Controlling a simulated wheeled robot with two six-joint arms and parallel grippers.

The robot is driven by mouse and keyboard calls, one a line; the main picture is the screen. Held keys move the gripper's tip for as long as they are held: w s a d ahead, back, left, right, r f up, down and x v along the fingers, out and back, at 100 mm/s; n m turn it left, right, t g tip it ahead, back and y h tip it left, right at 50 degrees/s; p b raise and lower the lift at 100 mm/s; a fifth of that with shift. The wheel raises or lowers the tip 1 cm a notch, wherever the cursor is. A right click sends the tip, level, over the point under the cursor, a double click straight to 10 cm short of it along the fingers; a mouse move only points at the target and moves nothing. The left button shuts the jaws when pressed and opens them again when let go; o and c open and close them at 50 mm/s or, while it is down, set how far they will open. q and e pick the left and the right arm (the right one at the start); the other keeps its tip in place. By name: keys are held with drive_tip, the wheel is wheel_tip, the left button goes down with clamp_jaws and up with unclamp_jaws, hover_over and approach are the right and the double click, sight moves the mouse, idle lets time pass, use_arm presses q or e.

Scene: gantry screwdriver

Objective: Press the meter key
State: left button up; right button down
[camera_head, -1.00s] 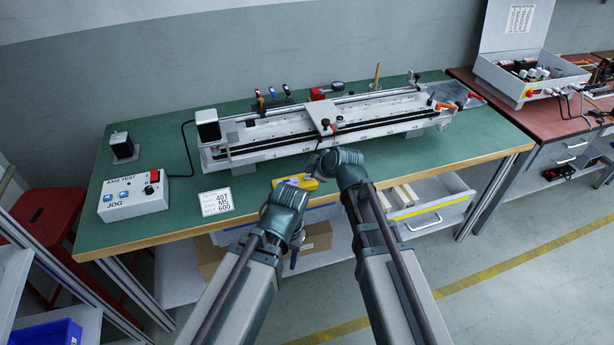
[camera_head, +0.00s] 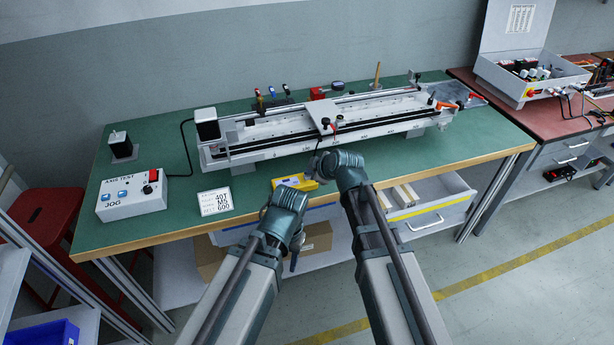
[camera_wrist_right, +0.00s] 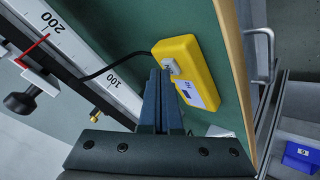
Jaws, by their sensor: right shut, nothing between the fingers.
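The yellow meter (camera_wrist_right: 188,72) lies on the green bench top near its front edge, with a grey key (camera_wrist_right: 172,67) and a small blue-and-white display (camera_wrist_right: 187,90). A black cable runs from it towards the rail. In the head view the yellow meter (camera_head: 291,182) is partly hidden by my arms. My right gripper (camera_wrist_right: 160,72) is shut and empty, its tips close beside the grey key. I cannot tell whether they touch it. In the head view my right gripper (camera_head: 318,168) is over the meter's right end. My left gripper (camera_head: 293,262) hangs low before the bench; its jaws are unclear.
The long gantry rail (camera_head: 265,150) with its carriage (camera_head: 321,118) stands behind the meter. The axis test box (camera_head: 132,196) and a white label card (camera_head: 215,202) lie to the left. An open drawer (camera_head: 440,214) juts out below at right.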

drive_tip(key=shift+r+p, duration=0.65)
drive_tip(key=shift+p, duration=0.05)
wheel_tip(320, 180, up, 6)
drive_tip(key=p, duration=0.6)
idle(0.3)
